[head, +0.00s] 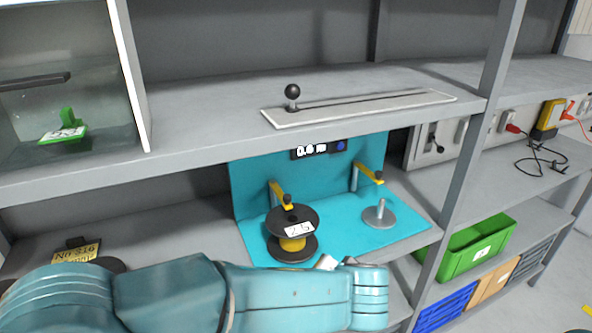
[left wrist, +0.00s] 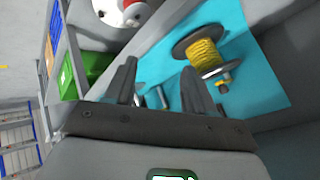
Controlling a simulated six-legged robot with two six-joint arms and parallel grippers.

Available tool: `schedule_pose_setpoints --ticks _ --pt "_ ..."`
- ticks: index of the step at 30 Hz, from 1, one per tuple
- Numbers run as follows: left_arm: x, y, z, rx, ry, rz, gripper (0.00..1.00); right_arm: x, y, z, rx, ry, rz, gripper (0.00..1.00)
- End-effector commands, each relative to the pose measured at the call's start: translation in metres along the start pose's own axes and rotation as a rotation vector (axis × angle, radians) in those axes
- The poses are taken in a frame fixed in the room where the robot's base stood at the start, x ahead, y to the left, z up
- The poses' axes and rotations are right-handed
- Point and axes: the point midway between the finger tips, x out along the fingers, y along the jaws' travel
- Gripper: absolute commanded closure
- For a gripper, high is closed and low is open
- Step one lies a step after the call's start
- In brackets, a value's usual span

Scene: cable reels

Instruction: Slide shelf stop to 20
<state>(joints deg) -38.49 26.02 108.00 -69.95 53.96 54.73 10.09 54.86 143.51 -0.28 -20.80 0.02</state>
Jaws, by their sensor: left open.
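The shelf stop is a black ball knob (head: 292,91) on a short post. It stands upright near the left end of a pale slotted scale plate (head: 360,108) on the upper shelf. The scale's marks are too small to read. My left arm crosses the bottom of the head view, low in front of the lower shelf, well below the knob. My left gripper (left wrist: 160,90) shows in the left wrist view with its two dark fingers apart and nothing between them. The knob is not seen in that view. My right gripper is not in view.
Below, a teal station (head: 350,225) holds a black-and-yellow reel (head: 292,246), which also shows in the left wrist view (left wrist: 205,50), and a bare spindle (head: 380,214). Its display (head: 318,150) hangs under the upper shelf. A post (head: 478,110) stands right of the scale. A green bin (head: 478,248) is lower right.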

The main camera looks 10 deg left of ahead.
Motion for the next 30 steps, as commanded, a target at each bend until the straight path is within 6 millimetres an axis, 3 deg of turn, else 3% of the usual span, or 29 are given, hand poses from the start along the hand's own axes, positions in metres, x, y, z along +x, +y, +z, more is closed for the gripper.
schedule_pose_setpoints --ticks 1,3,6,9,12,17,30 --pt "-0.044 -0.023 -0.037 -0.058 0.131 -0.104 0.46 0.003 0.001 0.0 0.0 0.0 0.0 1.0" --pt "-0.103 -0.057 -0.074 -0.172 0.291 -0.239 0.46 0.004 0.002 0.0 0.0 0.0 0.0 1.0" --pt "-0.18 -0.098 -0.101 -0.344 0.481 -0.368 0.46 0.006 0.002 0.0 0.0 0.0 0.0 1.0" --pt "-0.234 -0.127 -0.107 -0.482 0.604 -0.441 0.46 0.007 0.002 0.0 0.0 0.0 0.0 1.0" --pt "-0.26 -0.142 -0.108 -0.559 0.666 -0.475 0.46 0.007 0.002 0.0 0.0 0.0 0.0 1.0" --pt "-0.259 -0.156 -0.115 -0.581 0.68 -0.489 0.46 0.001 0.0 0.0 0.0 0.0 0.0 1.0" --pt "-0.19 -0.215 -0.16 -0.574 0.674 -0.488 0.46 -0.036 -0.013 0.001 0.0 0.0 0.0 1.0"
